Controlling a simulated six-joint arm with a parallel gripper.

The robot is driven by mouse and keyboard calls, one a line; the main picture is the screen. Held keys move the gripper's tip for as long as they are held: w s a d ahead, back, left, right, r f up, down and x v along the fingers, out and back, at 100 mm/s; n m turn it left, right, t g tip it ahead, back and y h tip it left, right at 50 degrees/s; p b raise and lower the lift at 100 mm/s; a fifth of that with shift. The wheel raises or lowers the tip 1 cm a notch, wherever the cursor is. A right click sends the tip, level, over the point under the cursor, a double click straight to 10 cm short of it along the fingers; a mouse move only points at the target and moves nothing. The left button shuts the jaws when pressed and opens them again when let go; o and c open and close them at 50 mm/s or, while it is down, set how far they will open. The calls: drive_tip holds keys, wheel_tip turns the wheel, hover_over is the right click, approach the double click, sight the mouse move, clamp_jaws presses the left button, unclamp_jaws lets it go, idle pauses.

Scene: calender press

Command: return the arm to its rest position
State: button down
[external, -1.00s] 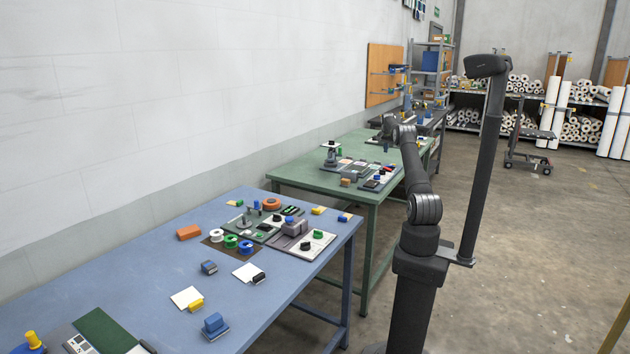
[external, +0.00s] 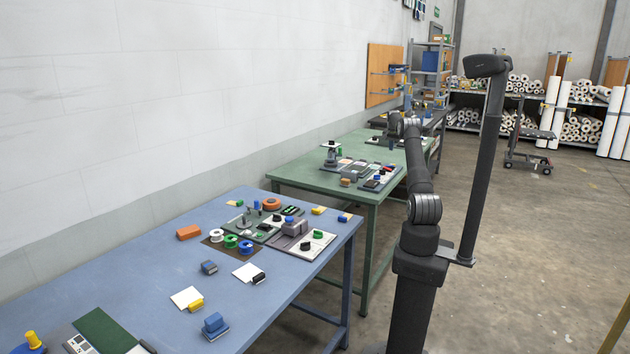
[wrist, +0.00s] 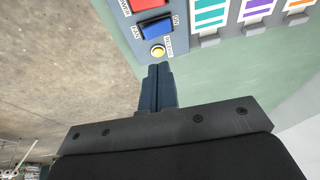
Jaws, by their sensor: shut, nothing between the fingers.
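My gripper (wrist: 159,72) shows in the wrist view with its two dark fingers shut together and nothing between them. The fingertips appear just below a round yellow button on a grey-green panel (wrist: 185,42); I cannot tell whether they touch it. In the external view my arm (external: 418,170) rises from its column and reaches away over the green table's right side. Its wrist end (external: 396,124) is small there, and the fingers cannot be made out.
On the panel are a blue switch (wrist: 157,29), the yellow button (wrist: 158,51), part of a red control (wrist: 147,5) and striped coloured tabs (wrist: 210,15). The green table (external: 300,172) and the blue table (external: 130,270) hold many small parts. A dark post stands right of my arm.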

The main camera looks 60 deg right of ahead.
drive_tip(key=x, duration=0.7)
drive_tip(key=shift+s, duration=0.15)
drive_tip(key=shift+w+r, duration=0.5)
drive_tip(key=shift+w, duration=0.15)
drive_tip(key=v, duration=0.9)
drive_tip(key=shift+s+a+r, duration=0.15)
drive_tip(key=shift+s+r, duration=0.05)
drive_tip(key=c, duration=2.1)
unclamp_jaws()
